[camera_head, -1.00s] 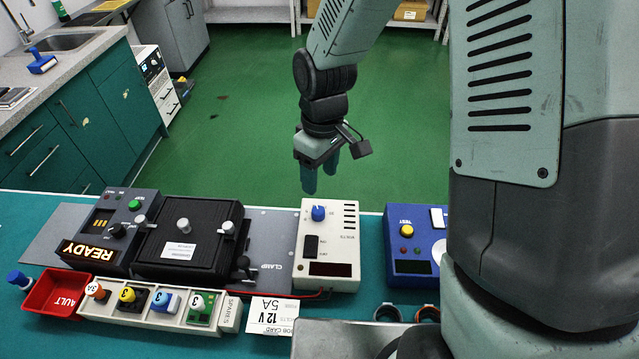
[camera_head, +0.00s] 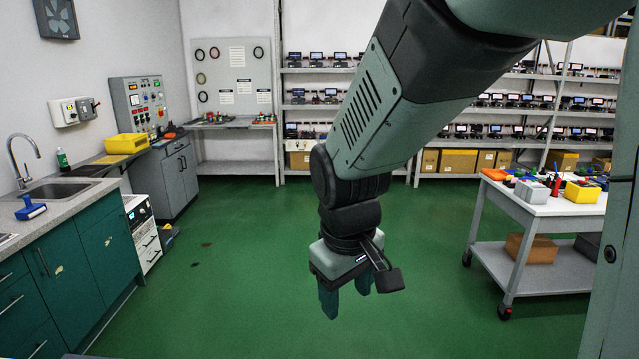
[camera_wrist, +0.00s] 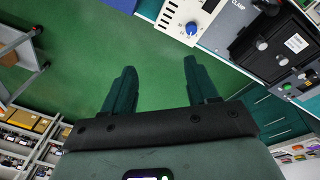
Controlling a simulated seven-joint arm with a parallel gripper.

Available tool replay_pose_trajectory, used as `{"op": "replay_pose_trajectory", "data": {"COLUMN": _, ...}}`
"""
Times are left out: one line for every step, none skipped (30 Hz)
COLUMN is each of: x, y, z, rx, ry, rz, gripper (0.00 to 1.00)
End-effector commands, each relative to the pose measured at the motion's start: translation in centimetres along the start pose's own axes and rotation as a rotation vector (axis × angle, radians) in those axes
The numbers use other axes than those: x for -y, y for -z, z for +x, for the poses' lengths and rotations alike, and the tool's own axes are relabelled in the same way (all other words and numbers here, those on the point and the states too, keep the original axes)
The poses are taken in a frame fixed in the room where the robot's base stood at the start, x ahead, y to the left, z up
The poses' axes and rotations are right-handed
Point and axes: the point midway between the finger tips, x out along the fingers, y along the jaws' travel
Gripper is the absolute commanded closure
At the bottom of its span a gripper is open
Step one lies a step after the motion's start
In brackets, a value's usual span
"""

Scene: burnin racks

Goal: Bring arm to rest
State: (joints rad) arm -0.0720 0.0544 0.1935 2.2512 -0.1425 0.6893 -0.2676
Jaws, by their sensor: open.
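My gripper (camera_head: 345,298) hangs down over the green floor in the head view, its two teal fingers apart. In the wrist view my gripper (camera_wrist: 157,92) is open, with only bare floor between its fingers. It touches nothing and holds nothing. In the wrist view the cream power supply with a blue knob (camera_wrist: 191,27) and the black clamp fixture (camera_wrist: 275,45) on the bench lie beyond the fingers to the upper right. The bench top is out of the head view.
A grey-topped cart (camera_head: 545,207) with small parts stands at the right. A green cabinet with a sink (camera_head: 62,190) runs along the left. Shelves with several small devices (camera_head: 315,57) line the back. The green floor (camera_head: 235,270) around my gripper is clear.

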Motion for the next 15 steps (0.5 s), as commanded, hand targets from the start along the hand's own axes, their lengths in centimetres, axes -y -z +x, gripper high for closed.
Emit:
{"op": "replay_pose_trajectory", "data": {"x": -0.5, "y": -1.2, "z": -2.2, "rx": -0.03, "ry": -0.027, "rz": 0.056, "gripper": 0.42}}
{"op": "replay_pose_trajectory", "data": {"x": -0.7, "y": -1.9, "z": -3.3, "rx": -0.044, "ry": -0.038, "rz": 0.091, "gripper": 0.42}}
{"op": "replay_pose_trajectory", "data": {"x": -0.9, "y": -2.9, "z": -4.7, "rx": -0.064, "ry": -0.051, "rz": 0.138, "gripper": 0.42}}
{"op": "replay_pose_trajectory", "data": {"x": -0.9, "y": -3.7, "z": -5.7, "rx": -0.08, "ry": -0.059, "rz": 0.172, "gripper": 0.42}}
{"op": "replay_pose_trajectory", "data": {"x": -1.0, "y": -4.5, "z": -6.6, "rx": -0.097, "ry": -0.067, "rz": 0.208, "gripper": 0.42}}
{"op": "replay_pose_trajectory", "data": {"x": -1.0, "y": -5.6, "z": -7.8, "rx": -0.119, "ry": -0.075, "rz": 0.253, "gripper": 0.42}}
{"op": "replay_pose_trajectory", "data": {"x": -0.9, "y": -6.4, "z": -8.7, "rx": -0.138, "ry": -0.08, "rz": 0.289, "gripper": 0.42}}
{"op": "replay_pose_trajectory", "data": {"x": -0.8, "y": -7.3, "z": -9.4, "rx": -0.156, "ry": -0.083, "rz": 0.322, "gripper": 0.42}}
{"op": "replay_pose_trajectory", "data": {"x": -0.7, "y": -8.3, "z": -10.4, "rx": -0.181, "ry": -0.087, "rz": 0.366, "gripper": 0.42}}
{"op": "replay_pose_trajectory", "data": {"x": -0.5, "y": -9.2, "z": -11.0, "rx": -0.198, "ry": -0.088, "rz": 0.396, "gripper": 0.42}}
{"op": "replay_pose_trajectory", "data": {"x": -0.3, "y": -9.9, "z": -11.5, "rx": -0.214, "ry": -0.087, "rz": 0.426, "gripper": 0.42}}
{"op": "replay_pose_trajectory", "data": {"x": -0.1, "y": -10.8, "z": -12.2, "rx": -0.238, "ry": -0.086, "rz": 0.461, "gripper": 0.42}}
{"op": "replay_pose_trajectory", "data": {"x": 0.1, "y": -11.4, "z": -12.6, "rx": -0.252, "ry": -0.084, "rz": 0.486, "gripper": 0.42}}
{"op": "replay_pose_trajectory", "data": {"x": 0.3, "y": -12.0, "z": -12.9, "rx": -0.266, "ry": -0.082, "rz": 0.508, "gripper": 0.42}}
{"op": "replay_pose_trajectory", "data": {"x": 0.5, "y": -12.6, "z": -13.3, "rx": -0.283, "ry": -0.08, "rz": 0.532, "gripper": 0.42}}
